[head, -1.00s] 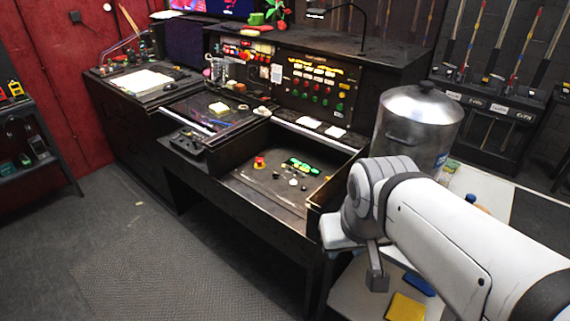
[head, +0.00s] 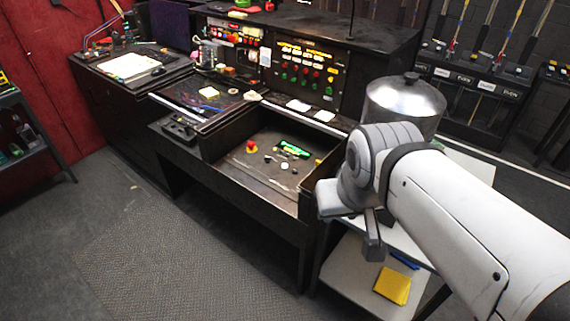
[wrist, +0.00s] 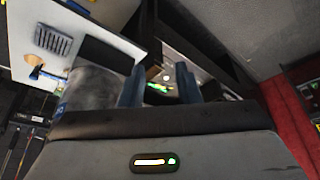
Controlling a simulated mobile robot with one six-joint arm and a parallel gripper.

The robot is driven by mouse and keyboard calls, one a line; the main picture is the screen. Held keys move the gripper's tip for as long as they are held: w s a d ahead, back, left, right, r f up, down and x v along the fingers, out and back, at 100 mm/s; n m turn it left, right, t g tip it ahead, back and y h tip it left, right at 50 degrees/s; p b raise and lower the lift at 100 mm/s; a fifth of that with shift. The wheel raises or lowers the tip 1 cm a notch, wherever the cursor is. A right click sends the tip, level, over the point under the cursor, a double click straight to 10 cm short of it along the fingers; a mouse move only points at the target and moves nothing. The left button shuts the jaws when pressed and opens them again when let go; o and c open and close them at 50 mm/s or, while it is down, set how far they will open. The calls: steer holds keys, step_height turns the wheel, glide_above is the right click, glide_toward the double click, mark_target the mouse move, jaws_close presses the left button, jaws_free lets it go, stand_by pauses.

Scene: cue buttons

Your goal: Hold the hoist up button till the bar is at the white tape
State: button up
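My gripper (wrist: 158,84) shows two blue-grey fingers set apart with nothing between them in the wrist view. In the head view my gripper (head: 373,240) hangs at the right, beside the desk and clear of all buttons. A recessed panel (head: 262,175) in the dark desk holds a red and yellow button (head: 251,147), a green strip (head: 294,150) and several small black and white knobs. An upright panel (head: 306,72) behind it carries rows of green, red and white buttons. The labels are too small to read, so I cannot tell which is hoist up. I cannot make out the bar or white tape.
A large metal pot (head: 405,98) stands behind my arm. A white shelf with a yellow pad (head: 392,286) lies below my gripper. The recessed panel has raised dark walls. Open grey floor (head: 150,250) lies in front of the desk. Several coloured rods stand in a rack (head: 470,90) behind.

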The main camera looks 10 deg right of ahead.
stand_by(0.5)
jaws_close()
stand_by(1.5)
